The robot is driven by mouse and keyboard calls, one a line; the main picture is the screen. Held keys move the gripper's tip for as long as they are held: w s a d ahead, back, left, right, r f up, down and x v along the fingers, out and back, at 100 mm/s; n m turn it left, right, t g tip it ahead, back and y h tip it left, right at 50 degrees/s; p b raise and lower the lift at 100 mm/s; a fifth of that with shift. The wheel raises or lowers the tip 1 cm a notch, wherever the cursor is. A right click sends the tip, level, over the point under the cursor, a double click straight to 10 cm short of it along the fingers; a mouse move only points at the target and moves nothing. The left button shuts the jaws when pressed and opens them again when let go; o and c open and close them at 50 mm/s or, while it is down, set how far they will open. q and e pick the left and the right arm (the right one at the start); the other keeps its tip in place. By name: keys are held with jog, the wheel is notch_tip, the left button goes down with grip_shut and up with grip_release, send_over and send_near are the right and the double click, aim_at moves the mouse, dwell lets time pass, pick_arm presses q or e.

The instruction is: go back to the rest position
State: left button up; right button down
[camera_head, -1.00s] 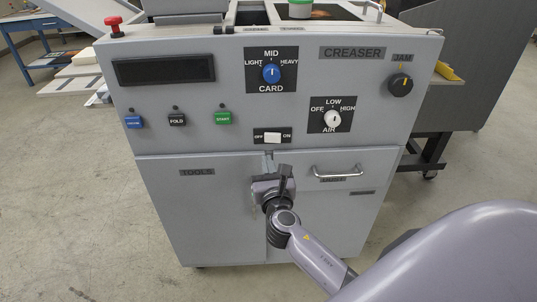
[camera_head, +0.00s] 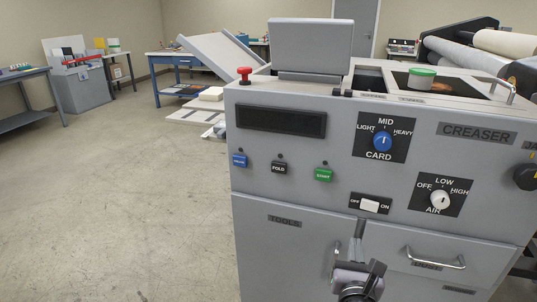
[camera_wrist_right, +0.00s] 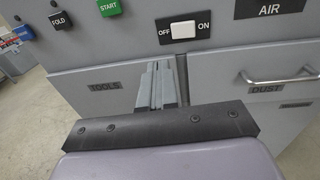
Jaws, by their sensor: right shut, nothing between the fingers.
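My right gripper (camera_head: 358,246) is at the bottom of the head view, in front of the lower doors of the grey creaser machine (camera_head: 300,185). In the right wrist view its two fingers (camera_wrist_right: 161,84) are together, with nothing between them. They point at the machine front, between the "TOOLS" door (camera_wrist_right: 100,88) and the "DUST" drawer (camera_wrist_right: 275,90), below the off/on rocker switch (camera_wrist_right: 182,30). Whether the fingertips touch the front is hard to tell. My left gripper is not in view.
The machine panel carries a blue card knob (camera_head: 382,141), a white air knob (camera_head: 440,200), several push buttons and a red stop button (camera_head: 244,74). The drawer handle (camera_head: 435,258) sticks out at the right. Floor (camera_head: 130,190) at left is clear; a blue table (camera_head: 170,66) stands behind.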

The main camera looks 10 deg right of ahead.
jog(key=s+a+f+m+g+y, duration=0.3)
jog(key=s+f+m, duration=0.5)
jog(key=m, duration=0.6)
jog(key=s+a+f+m+g+y, duration=0.2)
jog(key=s+a+f+m+y, duration=0.3)
jog(key=s+f+m, duration=0.3)
jog(key=s+m+y, duration=0.1)
jog(key=s+m, duration=0.3)
jog(key=m, duration=0.2)
jog(key=shift+f+m+g+y+p, duration=0.3)
jog(key=shift+m+g+p, duration=0.05)
jog(key=shift+m+g, duration=0.05)
